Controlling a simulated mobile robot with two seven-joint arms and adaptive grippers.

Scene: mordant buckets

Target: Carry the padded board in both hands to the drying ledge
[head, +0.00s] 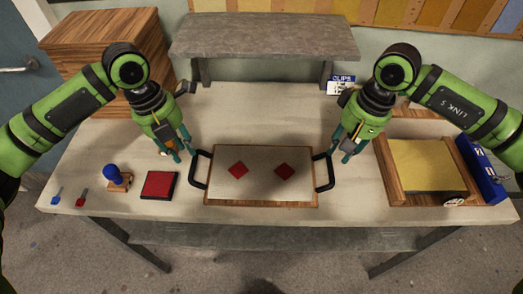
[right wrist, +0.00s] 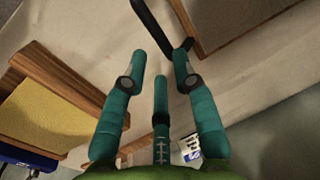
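The padded board (head: 260,190) lies flat on the workbench near its front edge. It has a pale top with two red diamonds, a wooden rim and a black handle at each end. My left gripper (head: 179,155) is open and empty, just left of and above the left handle (head: 200,169). My right gripper (head: 342,152) is open beside the right handle (head: 325,173). In the right wrist view its spread fingers (right wrist: 158,75) show the black handle (right wrist: 160,28) beyond their tips, with nothing held. The drying ledge seems to be the raised grey shelf (head: 262,35) at the back.
Left of the board lie a red pad (head: 159,185), a blue-knobbed stamp (head: 115,177) and small blue and red tools. A wooden tray with a yellow pad (head: 428,165) and a blue box (head: 482,170) stand right. A CLIPS box (head: 341,84) sits near the ledge's right leg.

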